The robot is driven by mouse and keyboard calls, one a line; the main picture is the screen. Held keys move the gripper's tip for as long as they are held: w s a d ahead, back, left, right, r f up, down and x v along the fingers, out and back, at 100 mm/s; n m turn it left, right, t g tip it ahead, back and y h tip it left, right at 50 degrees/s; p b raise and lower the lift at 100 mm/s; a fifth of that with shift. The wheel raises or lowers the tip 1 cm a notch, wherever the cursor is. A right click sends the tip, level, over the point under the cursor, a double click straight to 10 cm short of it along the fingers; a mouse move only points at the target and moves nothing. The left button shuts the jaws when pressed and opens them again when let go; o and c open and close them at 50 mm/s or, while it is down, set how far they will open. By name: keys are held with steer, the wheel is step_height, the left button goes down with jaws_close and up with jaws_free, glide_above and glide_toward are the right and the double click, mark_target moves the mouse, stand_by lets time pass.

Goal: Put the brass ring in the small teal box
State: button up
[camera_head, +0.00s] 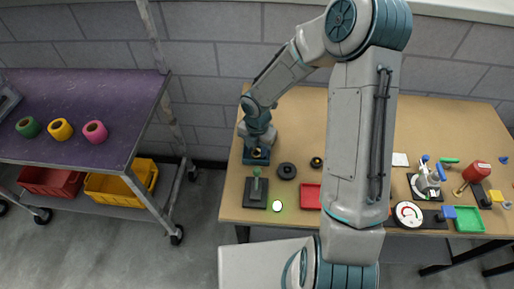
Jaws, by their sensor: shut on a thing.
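My gripper (257,146) points down at the far left end of the wooden table. It is shut on a small brass-coloured thing, which looks like the brass ring (257,153); only a bit of it shows. The small teal box (256,161) is directly under the gripper, and its dark teal front shows. The gripper and wrist cover the back of the box. I cannot tell whether the ring is inside the box opening or just above it.
A black disc (287,171) and a dark block with a green knob (256,190) stand close by. A red tray (307,197) is partly behind my arm. Tools and a green tray (468,219) crowd the right. A purple-topped cart (80,110) stands left.

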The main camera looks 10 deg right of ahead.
steer(key=shift+f, duration=0.15)
steer(key=o, duration=0.7)
step_height(320, 180, up, 12)
steer(key=r+p, duration=0.1)
steer(key=shift+s+d+r+m+t, duration=0.55)
steer(key=shift+s+d+r+m, duration=1)
steer(key=shift+s+r+m, duration=2.25)
steer(key=shift+s+d+r+m+t, duration=0.7)
steer(key=shift+s+d+m, duration=1.25)
steer(key=shift+m, duration=4)
steer(key=shift+s+d+r+m+t, duration=0.35)
steer(key=shift+s+d+r+m, duration=0.75)
steer(key=shift+s+r+m, duration=2.3)
